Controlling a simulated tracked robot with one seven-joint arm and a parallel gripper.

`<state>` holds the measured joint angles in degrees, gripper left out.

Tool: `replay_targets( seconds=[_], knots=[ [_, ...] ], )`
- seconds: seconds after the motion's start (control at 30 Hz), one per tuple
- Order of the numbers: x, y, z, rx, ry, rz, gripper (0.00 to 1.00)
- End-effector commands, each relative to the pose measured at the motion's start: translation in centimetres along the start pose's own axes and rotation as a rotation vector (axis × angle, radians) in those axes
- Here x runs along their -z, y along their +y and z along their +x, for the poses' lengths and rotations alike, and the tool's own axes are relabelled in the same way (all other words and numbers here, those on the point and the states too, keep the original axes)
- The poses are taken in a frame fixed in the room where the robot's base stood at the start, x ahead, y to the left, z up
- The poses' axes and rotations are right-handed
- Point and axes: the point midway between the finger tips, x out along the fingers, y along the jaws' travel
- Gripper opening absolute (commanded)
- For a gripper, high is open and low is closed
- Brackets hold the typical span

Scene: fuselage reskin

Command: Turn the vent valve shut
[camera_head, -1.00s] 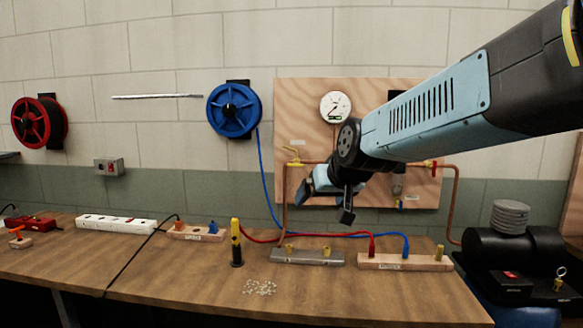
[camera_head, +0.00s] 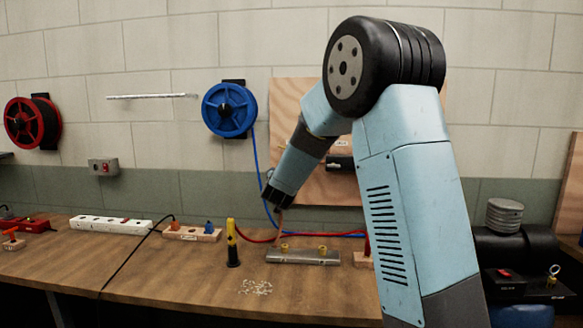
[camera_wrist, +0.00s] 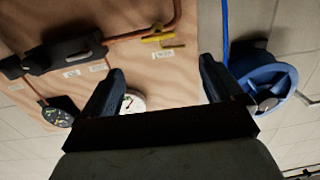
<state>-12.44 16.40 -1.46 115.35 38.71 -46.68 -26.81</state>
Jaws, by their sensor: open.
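In the wrist view a valve with a yellow handle (camera_wrist: 158,37) sits on a copper pipe (camera_wrist: 130,36) fixed to the plywood board (camera_wrist: 185,75). A small label is beside it, too small to read, so I cannot tell for sure that this is the vent valve. My gripper (camera_wrist: 161,65) is open and empty, facing the board. The yellow handle shows beyond the fingertips, between their lines, with no contact visible. In the head view my arm covers most of the board (camera_head: 320,185), and the yellow handle and gripper fingers cannot be made out.
A white-faced gauge (camera_wrist: 132,103) shows between the fingers. A blue reel (camera_head: 228,109) hangs left of the board with its blue hose running down. On the bench (camera_head: 180,270) are a grey block (camera_head: 303,257), a yellow-black tool (camera_head: 233,245) and white bits (camera_head: 255,287).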

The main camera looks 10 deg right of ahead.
Motion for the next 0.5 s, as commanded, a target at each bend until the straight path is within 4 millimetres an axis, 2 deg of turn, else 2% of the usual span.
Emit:
replay_targets(
  seconds=[0.27, 0.5],
  knots=[
    [-0.7, -0.1, 1.6, -0.037, 0.032, -0.012, 0.94],
    [-0.7, 0.0, 5.2, -0.037, 0.030, -0.011, 0.94]
  ],
)
